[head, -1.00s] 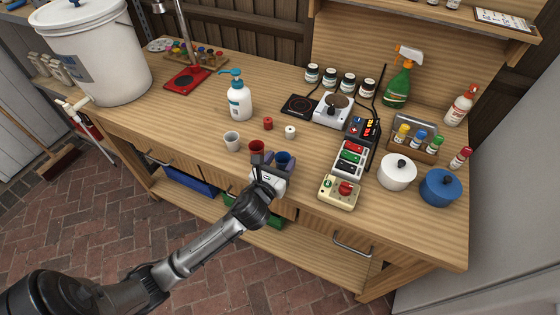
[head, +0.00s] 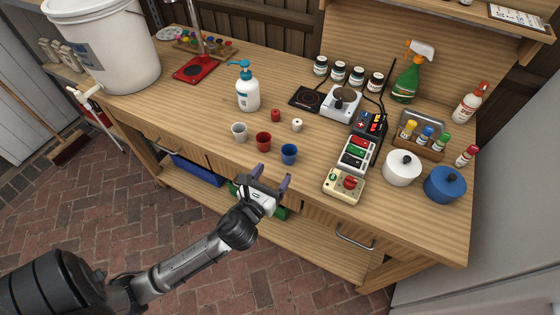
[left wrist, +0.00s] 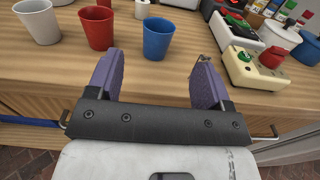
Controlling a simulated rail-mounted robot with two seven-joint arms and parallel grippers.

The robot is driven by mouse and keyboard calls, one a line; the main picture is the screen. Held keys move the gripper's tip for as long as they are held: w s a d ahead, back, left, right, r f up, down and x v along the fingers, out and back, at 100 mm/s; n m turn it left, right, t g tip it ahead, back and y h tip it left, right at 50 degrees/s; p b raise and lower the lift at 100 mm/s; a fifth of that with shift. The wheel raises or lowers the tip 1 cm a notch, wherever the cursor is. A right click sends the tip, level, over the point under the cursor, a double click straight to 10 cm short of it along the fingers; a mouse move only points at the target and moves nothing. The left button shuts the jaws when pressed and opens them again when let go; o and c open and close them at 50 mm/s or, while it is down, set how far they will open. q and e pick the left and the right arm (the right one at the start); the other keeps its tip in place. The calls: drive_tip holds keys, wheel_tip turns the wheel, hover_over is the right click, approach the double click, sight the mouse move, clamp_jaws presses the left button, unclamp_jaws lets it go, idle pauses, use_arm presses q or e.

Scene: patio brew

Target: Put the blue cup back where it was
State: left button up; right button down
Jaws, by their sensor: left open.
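The blue cup (head: 289,153) stands upright on the wooden bench near its front edge. It also shows in the left wrist view (left wrist: 157,40), past the gap between my fingers. The red cup (head: 263,141) stands just left of it, and a white cup (head: 239,131) stands left of the red one. My left gripper (head: 271,180) is open and empty, in front of the blue cup and apart from it, at the bench's front edge. Its purple fingers show in the left wrist view (left wrist: 157,78). My right gripper is in neither current view.
A pump bottle (head: 247,92) stands behind left. A control box with a red button (head: 344,187) and a white pot (head: 402,168) stand to the right. The bench left of the white cup is clear.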

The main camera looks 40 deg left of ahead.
use_arm(q)
drive_tip(key=s+d+f+n+g+h, duration=0.2)
drive_tip(key=s+d+f+n+g, duration=0.2)
drive_tip(key=s+n, duration=0.6)
drive_tip(key=s+d+f+n+g+h, duration=0.3)
drive_tip(key=s+f+n+g, duration=0.6)
drive_tip(key=n, duration=1.1)
drive_tip(key=s+d, duration=0.1)
drive_tip(key=s, duration=0.1)
drive_tip(key=shift+s+d+f+n+g, duration=0.2)
drive_tip(key=shift+s+n+g, duration=0.1)
drive_tip(key=shift+n+g, duration=0.1)
